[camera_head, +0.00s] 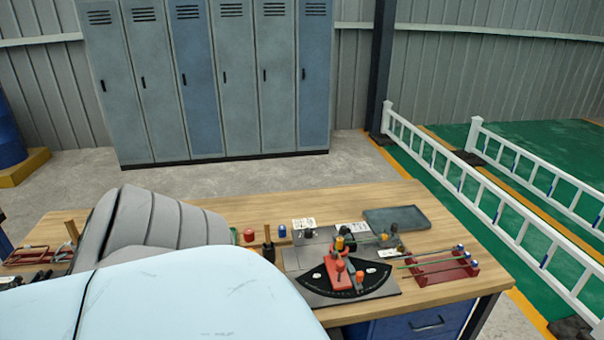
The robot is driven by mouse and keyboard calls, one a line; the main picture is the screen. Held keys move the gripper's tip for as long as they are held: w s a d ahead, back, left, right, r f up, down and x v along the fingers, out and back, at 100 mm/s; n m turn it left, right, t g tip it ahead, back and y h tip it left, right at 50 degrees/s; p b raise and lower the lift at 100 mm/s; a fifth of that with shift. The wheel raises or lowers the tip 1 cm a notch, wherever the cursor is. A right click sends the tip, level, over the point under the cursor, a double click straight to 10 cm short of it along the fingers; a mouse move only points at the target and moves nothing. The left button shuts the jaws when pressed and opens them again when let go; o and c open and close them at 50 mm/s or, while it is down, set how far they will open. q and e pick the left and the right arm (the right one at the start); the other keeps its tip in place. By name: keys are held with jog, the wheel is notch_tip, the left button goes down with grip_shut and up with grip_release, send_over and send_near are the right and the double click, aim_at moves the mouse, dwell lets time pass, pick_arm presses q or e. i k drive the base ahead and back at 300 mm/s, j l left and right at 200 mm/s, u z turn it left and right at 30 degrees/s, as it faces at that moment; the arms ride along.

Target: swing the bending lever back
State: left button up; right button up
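The bending lever (338,266) is a red-orange arm on the bender, pointing roughly toward the near side of the table. Yellow and dark round parts stand near its far end. It lies over a black fan-shaped angle scale (318,283) with white marks. The scale sits on a grey base plate (377,291) on the wooden table. A thin green rod runs across the far part of the bender toward the right. Neither of my grippers shows; large pale-blue and grey ribbed parts, probably mine, cover the near left of the table.
A red rack (445,271) with several rods stands right of the bender. A grey-green tray (397,218) lies behind it. Red-handled tools (30,256) lie far left.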

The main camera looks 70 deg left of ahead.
aim_at(338, 262)
jog(key=u, duration=1.85)
jog(key=i+l+u, duration=0.1)
jog(key=u, duration=0.25)
jog(key=l+u, duration=0.3)
jog(key=i+j, duration=0.05)
